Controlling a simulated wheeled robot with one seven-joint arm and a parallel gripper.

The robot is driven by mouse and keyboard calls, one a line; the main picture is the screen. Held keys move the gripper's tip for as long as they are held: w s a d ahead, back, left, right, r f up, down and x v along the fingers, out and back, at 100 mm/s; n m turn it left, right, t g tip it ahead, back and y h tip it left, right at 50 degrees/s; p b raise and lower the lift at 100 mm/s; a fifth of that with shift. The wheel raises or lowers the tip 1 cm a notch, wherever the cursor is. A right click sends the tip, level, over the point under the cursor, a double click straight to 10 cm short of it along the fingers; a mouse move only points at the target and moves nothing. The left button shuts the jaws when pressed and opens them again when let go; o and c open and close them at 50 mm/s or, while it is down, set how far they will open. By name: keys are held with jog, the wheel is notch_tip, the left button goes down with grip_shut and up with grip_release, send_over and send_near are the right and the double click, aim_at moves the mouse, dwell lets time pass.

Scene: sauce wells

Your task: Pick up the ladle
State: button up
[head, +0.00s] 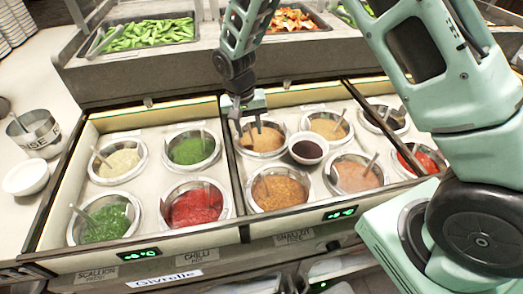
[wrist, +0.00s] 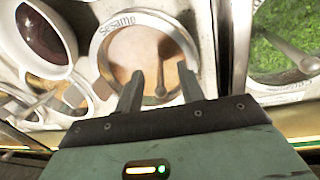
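The sesame well (wrist: 100,62), a round metal-rimmed pot of tan sauce labelled "Sesame", is in the middle of the wrist view. It is also in the head view (head: 262,140), in the back row. A grey ladle (wrist: 161,88) shows in this well, its visible part between my fingers in the picture. My gripper (wrist: 159,88) is open, with a finger on either side of the ladle and a gap to each. In the head view my gripper (head: 248,122) is over the sesame well. I cannot tell its exact height or whether it touches the ladle.
A small bowl of dark sauce (head: 308,149) sits close to the right of the sesame well. Green (head: 190,150), red (head: 195,207) and brown (head: 280,192) sauce wells surround it, several with ladles. A white bowl (head: 26,177) and metal pot (head: 36,132) stand at left.

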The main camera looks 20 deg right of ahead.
jog(key=shift+f, duration=0.65)
grip_shut()
jog(key=shift+r, duration=0.15)
notch_tip(320, 180, up, 10)
jog(key=shift+f+b, duration=0.1)
jog(key=shift+b, duration=0.3)
